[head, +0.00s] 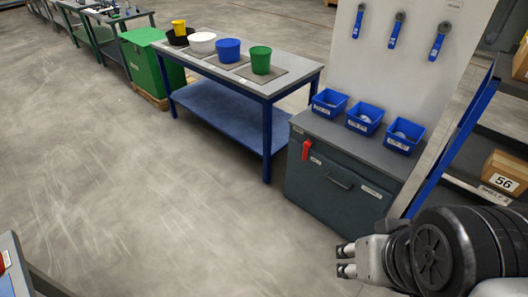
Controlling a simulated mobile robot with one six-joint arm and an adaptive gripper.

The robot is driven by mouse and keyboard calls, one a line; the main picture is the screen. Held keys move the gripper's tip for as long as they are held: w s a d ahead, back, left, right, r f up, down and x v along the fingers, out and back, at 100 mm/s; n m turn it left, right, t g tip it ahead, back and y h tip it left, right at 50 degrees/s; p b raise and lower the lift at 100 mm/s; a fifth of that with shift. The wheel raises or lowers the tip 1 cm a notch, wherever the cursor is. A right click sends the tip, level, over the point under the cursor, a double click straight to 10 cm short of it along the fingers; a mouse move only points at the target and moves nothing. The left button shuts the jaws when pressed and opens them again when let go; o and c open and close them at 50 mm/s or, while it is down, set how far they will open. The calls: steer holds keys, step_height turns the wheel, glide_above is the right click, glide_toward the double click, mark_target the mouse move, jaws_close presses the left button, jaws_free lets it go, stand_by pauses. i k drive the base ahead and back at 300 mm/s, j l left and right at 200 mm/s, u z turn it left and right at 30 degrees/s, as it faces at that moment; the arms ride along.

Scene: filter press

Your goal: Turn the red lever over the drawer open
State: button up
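The red lever (306,149) sits on the upper left of the front of a dark grey cabinet. It hangs roughly upright. The drawer (343,190) is the cabinet's front panel, with a dark bar handle (340,181) to the right of and below the lever; its front looks flush with the cabinet. My gripper (345,261) is at the lower right of the head view, in front of the cabinet and well apart from the lever. Its two fingertips point left with a small gap between them. Nothing shows between them.
Three blue bins (364,118) stand on the cabinet top (330,126), below a panel with blue-handled tools (394,30). A workbench (220,72) with several coloured buckets stands to the left. Shelving (470,125) is at the right. The floor (200,210) before the cabinet is clear.

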mark_target(307, 144)
steer(key=i+j+z, duration=0.2)
steer(key=z, duration=0.15)
steer(key=i+j+z, duration=0.15)
steer(key=z, duration=0.2)
steer(key=i+j+z, duration=0.15)
steer(key=j+z, duration=0.2)
steer(key=i+j, duration=0.15)
steer(key=j, duration=0.3)
steer(key=i+j+z, duration=0.1)
steer(key=j, duration=0.4)
steer(key=i+j, duration=0.15)
steer(key=j, duration=0.3)
steer(key=i+j+z, duration=0.1)
steer(key=j, duration=0.4)
steer(key=i+j, duration=0.15)
steer(key=j, duration=0.3)
